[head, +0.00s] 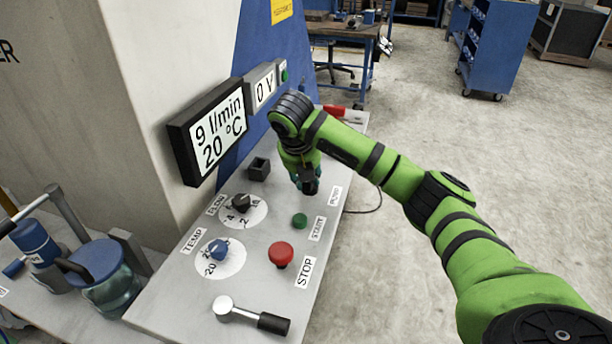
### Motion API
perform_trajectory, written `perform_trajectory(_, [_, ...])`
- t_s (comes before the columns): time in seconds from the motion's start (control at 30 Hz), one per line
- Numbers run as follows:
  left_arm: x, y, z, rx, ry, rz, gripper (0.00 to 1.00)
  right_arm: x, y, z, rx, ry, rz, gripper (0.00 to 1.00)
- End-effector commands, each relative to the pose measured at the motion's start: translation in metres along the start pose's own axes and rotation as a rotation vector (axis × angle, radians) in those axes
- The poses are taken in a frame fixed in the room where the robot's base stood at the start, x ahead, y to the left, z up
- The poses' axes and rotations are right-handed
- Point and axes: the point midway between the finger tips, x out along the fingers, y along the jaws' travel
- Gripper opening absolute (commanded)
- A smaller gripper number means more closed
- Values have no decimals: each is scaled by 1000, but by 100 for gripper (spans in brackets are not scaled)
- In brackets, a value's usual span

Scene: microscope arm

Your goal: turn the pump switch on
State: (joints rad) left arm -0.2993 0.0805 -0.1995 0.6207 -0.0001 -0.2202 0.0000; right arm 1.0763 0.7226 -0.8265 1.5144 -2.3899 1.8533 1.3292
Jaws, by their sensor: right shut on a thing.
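My right gripper (309,187) points down onto the sloped control panel (258,313), beside the small label (336,195) that seems to read PUMP. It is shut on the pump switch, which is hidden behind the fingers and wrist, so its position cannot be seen. The black-framed display (209,131) reads 9 l/min and 20 °C. The smaller display (265,88) beside it reads 0 V. My left gripper is not in view.
Near the gripper are a green START button (299,220), a red STOP button (281,254), a black flow knob (241,203) and a blue temperature knob (218,250). A lever (250,315) lies at the panel's front. A black block (259,169) stands left of the gripper.

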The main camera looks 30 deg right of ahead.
Motion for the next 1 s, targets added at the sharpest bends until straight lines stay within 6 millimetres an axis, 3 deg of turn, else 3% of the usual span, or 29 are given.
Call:
perform_trajectory(0.03, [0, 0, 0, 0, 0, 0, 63, -1, 0, 1, 6, -2, 2, 41])
perform_trajectory(0.07, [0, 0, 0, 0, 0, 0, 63, -1, 0, 1, 5, -2, 2, 53])
perform_trajectory(0.1, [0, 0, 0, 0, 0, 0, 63, -1, 0, 1, 5, -2, 2, 57])
perform_trajectory(0.53, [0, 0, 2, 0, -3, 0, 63, -9, 0, 1, 1, -2, 3, 57])
perform_trajectory(0.67, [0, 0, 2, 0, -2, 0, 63, -31, 1, 1, 1, -4, 6, 57])
perform_trajectory(0.87, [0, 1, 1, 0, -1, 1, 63, -80, 0, 3, 2, -8, 6, 57])
perform_trajectory(1.0, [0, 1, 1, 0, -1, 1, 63, -98, 0, 2, 3, -7, 3, 57])
